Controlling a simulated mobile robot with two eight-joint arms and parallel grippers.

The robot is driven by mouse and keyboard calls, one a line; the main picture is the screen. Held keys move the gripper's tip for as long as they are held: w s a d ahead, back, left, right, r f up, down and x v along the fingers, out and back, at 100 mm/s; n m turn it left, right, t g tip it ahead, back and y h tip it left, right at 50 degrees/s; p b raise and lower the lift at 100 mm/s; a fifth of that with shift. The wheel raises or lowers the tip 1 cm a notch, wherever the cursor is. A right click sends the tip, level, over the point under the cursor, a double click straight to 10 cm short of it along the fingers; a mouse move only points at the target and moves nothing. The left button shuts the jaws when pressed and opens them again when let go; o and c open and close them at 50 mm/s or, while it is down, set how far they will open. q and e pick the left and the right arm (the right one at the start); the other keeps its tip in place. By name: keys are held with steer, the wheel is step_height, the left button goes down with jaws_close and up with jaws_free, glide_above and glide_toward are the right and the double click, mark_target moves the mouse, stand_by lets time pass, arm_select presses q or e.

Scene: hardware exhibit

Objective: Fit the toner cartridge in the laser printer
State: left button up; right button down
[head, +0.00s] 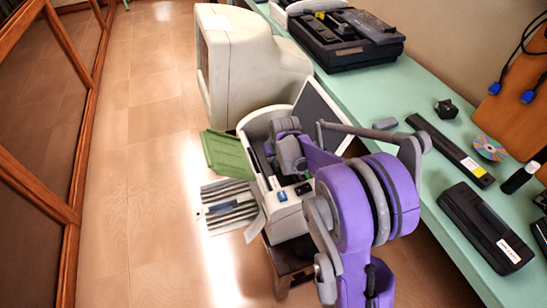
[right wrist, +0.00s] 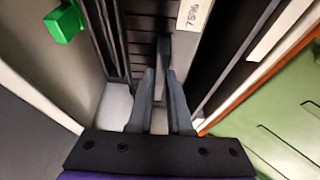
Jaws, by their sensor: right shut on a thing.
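The laser printer (head: 290,222) is a pale box on a brown stool, with a grey lid raised and a green flap (head: 228,153) out to the left. My right gripper (head: 288,152) reaches down into its opening; its fingertips are hidden there. In the right wrist view its grey fingers (right wrist: 162,85) are shut on a narrow grey tab. The tab appears to belong to the toner cartridge (right wrist: 186,42), a dark piece with a white "75%" label. How deep the cartridge sits I cannot tell. My left gripper is not in view.
A green knob (right wrist: 64,22) sits beside the opening. The teal table (head: 405,92) holds a black machine (head: 345,45), a long black bar (head: 450,150), a black cartridge (head: 487,228) and a disc (head: 490,148). A beige monitor (head: 250,60) stands behind the printer. The floor left is clear.

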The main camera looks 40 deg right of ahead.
steer(key=shift+f, duration=0.2)
steer(key=c, duration=0.8)
jaws_free()
steer(key=shift+c, duration=0.2)
steer(key=shift+r, duration=0.25)
steer(key=p+v, duration=0.2)
steer(key=v, duration=0.9)
steer(key=s+a+f+n+y, duration=0.1)
steer(key=s+a+f+n, duration=0.2)
steer(key=s+a, duration=1.7)
steer(key=shift+a+f+n+t, duration=0.2)
steer(key=shift+n+t, duration=0.1)
